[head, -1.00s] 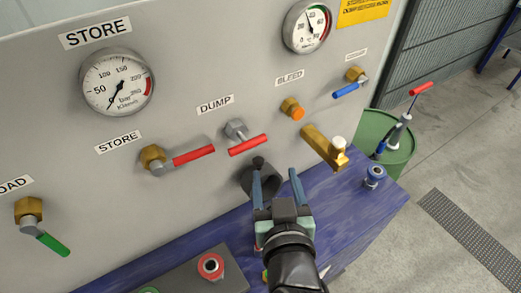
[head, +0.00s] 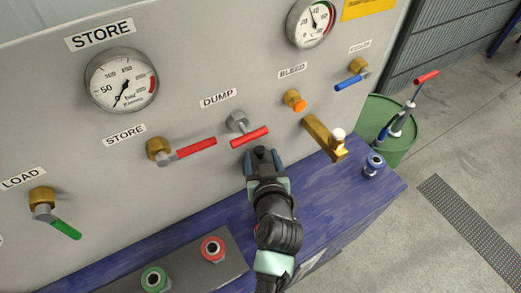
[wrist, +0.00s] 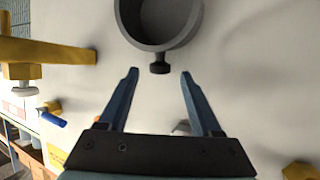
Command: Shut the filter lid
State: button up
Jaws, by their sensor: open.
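The filter (wrist: 160,40) shows in the wrist view as a dark grey round cup on the pale panel, cut off by the top edge. Its hollow inside is visible. A short black knob (wrist: 160,64) sticks out from its rim; I cannot tell where lid and body divide. My gripper (wrist: 159,74) is open, its two blue fingers on either side of the knob's line, tips close to it. In the head view my gripper (head: 264,158) is in front of the filter below the DUMP valve and hides most of it.
The red DUMP handle (head: 249,136) is just above my gripper. A brass spout (head: 324,138) stands out to the right. The blue bench (head: 330,200) lies below, with a grey block (head: 190,270) carrying red and green fittings at left.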

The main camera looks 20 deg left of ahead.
jog(key=shift+x, duration=0.95)
grip_shut()
dwell(0.8)
